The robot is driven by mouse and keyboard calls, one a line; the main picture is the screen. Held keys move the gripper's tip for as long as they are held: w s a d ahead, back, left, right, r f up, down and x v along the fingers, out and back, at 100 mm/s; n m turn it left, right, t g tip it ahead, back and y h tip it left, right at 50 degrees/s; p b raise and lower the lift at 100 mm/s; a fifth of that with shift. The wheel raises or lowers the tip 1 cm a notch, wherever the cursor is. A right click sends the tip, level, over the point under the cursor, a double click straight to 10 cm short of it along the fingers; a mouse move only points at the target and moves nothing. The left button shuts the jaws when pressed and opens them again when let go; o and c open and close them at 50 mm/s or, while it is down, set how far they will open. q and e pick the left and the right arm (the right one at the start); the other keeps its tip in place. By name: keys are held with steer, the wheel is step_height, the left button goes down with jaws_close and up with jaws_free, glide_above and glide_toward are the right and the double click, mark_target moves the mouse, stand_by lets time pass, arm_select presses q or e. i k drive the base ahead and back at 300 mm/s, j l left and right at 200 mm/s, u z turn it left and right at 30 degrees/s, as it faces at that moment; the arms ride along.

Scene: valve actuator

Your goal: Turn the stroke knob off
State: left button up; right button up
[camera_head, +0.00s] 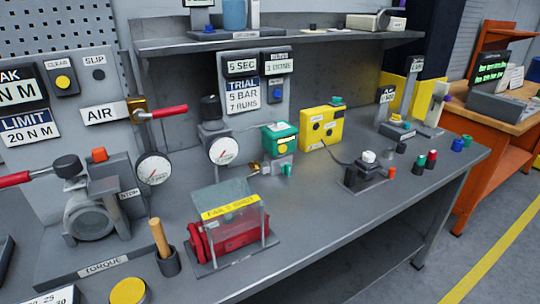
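No label that I can read says stroke, so I cannot tell which knob is the stroke knob. Candidates are a black knob (210,107) on a grey regulator above a gauge, a pale knob (369,156) on a small black device, and a yellow box (322,126) with dark round fittings. A black round knob (68,167) tops the grey valve body (92,217) at the left. Whether any of these is on or off cannot be read. Neither of my grippers shows in the head view.
The grey bench (310,245) has free surface at its front right. A clear guard (228,203) covers a red device at the front middle. A red AIR lever (170,111) and a wooden-handled tool (158,238) stick out. A shelf (270,39) overhangs the back.

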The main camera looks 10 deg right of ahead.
mark_target(286, 169)
steer(key=i+l, duration=0.2)
steer(key=l, duration=0.2)
steer(key=i+l, duration=0.2)
steer(key=l, duration=0.15)
steer(key=i+l+z, duration=0.1)
steer(key=l, duration=0.3)
steer(key=i, duration=0.1)
